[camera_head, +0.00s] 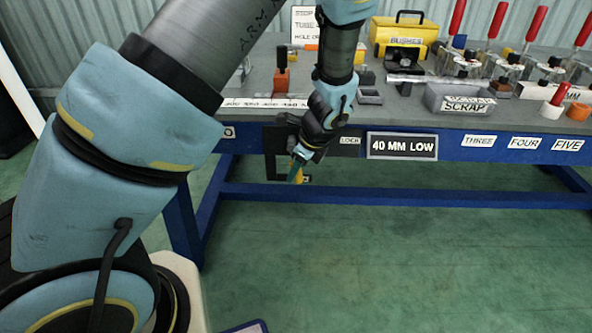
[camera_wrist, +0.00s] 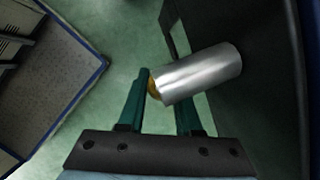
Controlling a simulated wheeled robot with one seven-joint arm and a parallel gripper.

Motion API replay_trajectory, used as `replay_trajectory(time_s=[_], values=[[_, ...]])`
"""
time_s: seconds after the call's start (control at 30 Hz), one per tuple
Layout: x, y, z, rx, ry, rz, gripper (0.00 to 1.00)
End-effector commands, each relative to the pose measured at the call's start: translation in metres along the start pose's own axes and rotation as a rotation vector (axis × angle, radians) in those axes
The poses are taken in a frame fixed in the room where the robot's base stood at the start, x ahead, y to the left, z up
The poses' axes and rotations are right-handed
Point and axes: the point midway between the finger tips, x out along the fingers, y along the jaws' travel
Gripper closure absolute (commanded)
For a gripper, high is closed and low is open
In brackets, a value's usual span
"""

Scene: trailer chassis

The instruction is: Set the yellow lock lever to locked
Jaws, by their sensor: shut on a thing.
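The yellow lock lever (camera_head: 298,179) shows as a small yellow piece below the front edge of the bench, at my gripper (camera_head: 296,168). The rest of it is hidden behind my wrist and fingers. In the wrist view a yellow end (camera_wrist: 153,86) shows beside the left green finger, partly covered by a bright metal cylinder (camera_wrist: 203,72). The cylinder reaches up and right across the right fingertip. My gripper (camera_wrist: 162,105) is shut on the lever, its fingers a little apart. A LOCK label (camera_head: 349,140) is to the right of my wrist.
A black bracket (camera_head: 273,165) hangs from the blue bench front behind my gripper. A 40 MM LOW sign (camera_head: 402,146) is to the right. The grey bench top holds a scrap bin (camera_head: 452,100) and red-handled clamps (camera_head: 457,18). The floor below is clear apart from the blue lower rail (camera_head: 400,195).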

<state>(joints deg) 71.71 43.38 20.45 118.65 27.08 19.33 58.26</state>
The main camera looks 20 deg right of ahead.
Motion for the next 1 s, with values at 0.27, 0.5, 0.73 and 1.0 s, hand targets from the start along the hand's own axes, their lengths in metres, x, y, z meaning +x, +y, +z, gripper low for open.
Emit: replay_trajectory(time_s=[0.27, 0.5, 0.73, 1.0], values=[[-0.006, -0.002, -0.003, -0.026, 0.086, -0.033, 1.0], [-0.015, -0.008, -0.01, -0.075, 0.255, -0.105, 1.0], [-0.027, -0.014, -0.018, -0.126, 0.446, -0.187, 1.0], [-0.043, -0.022, -0.024, -0.186, 0.674, -0.288, 1.0]])
